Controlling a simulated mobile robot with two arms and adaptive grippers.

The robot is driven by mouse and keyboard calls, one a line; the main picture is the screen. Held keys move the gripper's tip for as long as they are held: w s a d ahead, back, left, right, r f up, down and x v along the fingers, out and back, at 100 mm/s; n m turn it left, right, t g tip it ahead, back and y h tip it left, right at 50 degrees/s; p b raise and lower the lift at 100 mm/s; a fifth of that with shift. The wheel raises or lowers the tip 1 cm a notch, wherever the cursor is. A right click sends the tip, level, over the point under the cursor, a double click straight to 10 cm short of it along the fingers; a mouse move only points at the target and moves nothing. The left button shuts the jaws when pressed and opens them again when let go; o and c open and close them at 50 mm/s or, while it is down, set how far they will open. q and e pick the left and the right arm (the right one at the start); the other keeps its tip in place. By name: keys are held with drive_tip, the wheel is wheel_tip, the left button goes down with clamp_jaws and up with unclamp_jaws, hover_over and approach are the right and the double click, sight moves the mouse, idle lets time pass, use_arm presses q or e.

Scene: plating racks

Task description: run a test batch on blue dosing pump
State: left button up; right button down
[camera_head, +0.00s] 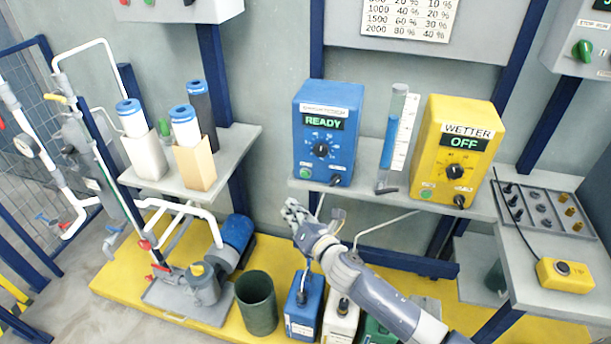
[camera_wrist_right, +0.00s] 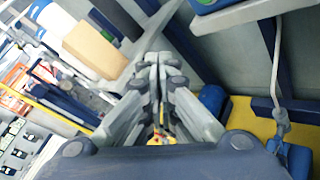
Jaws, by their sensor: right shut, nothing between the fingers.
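The blue dosing pump (camera_head: 326,133) stands upright on the middle shelf in the head view. Its display reads READY, with a black dial below, a green button (camera_head: 306,172) at its lower left and a black knob at its lower right. A clear graduated cylinder (camera_head: 393,140) with blue liquid stands just right of it. My right gripper (camera_head: 293,211) is below and in front of the pump's left side, apart from it. It is shut and empty; its closed fingers also show in the wrist view (camera_wrist_right: 156,75). My left gripper is not in view.
A yellow pump (camera_head: 459,150) reading WETTER OFF stands right of the cylinder. Cartridges sit on the left shelf (camera_head: 222,166). Below are a dark green bucket (camera_head: 257,303) and a blue canister (camera_head: 303,306). A yellow button box (camera_head: 566,274) lies at the right.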

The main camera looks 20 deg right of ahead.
sight(305, 174)
drive_tip(key=shift+w+d+b, duration=0.25)
drive_tip(key=shift+w+d, duration=0.6)
drive_tip(key=shift+w, duration=0.35)
drive_tip(key=shift+w+d+b, duration=0.25)
drive_tip(key=shift+w+d, duration=0.55)
drive_tip(key=shift+w, duration=0.45)
drive_tip(key=shift+w+d+b, duration=0.25)
drive_tip(key=shift+w+d, duration=0.6)
drive_tip(key=shift+w, duration=0.35)
drive_tip(key=shift+w+d, duration=0.25)
drive_tip(key=shift+w, duration=0.1)
drive_tip(key=shift+w+d, duration=0.3)
drive_tip(key=shift+w, duration=0.15)
drive_tip(key=shift+s+a, duration=0.1)
drive_tip(key=shift+s, duration=0.05)
drive_tip(key=shift+s+a, duration=0.45)
drive_tip(key=shift+s, duration=0.2)
